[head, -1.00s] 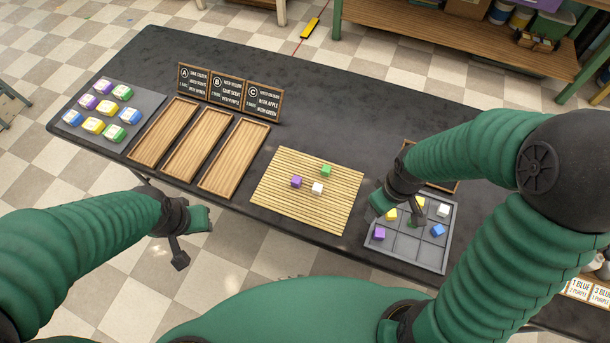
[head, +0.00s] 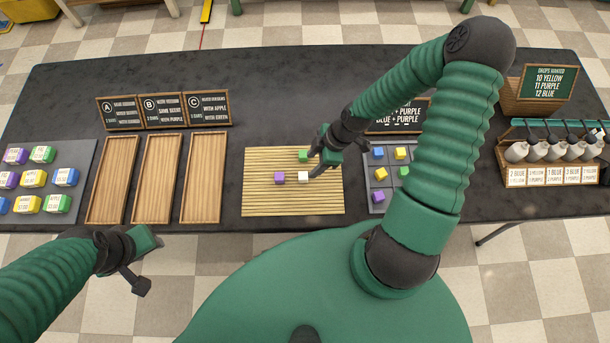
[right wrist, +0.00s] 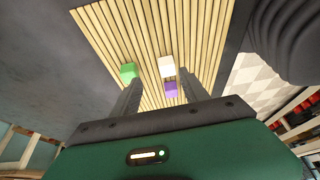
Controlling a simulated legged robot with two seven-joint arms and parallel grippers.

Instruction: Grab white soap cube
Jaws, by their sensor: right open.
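The white soap cube (head: 303,177) lies on the slatted bamboo mat (head: 260,203), beside a purple cube (head: 279,178) and just in front of a green cube (head: 303,156). My right gripper (head: 317,165) is open and empty, over the right part of the mat, close to the white cube. In the right wrist view the white cube (right wrist: 166,66) shows beyond the two spread fingers, with the purple cube (right wrist: 171,89) nearer and the green cube (right wrist: 128,72) to the left. My left gripper (head: 142,262) hangs off the table's front edge; its jaw state is unclear.
A grey compartment tray (head: 366,203) with several coloured cubes stands right of the mat, partly hidden by my right arm. Wooden trays (head: 203,180) and signs (head: 163,110) stand to the left, beyond them a grey board (head: 87,160) of labelled soaps. The table behind the mat is clear.

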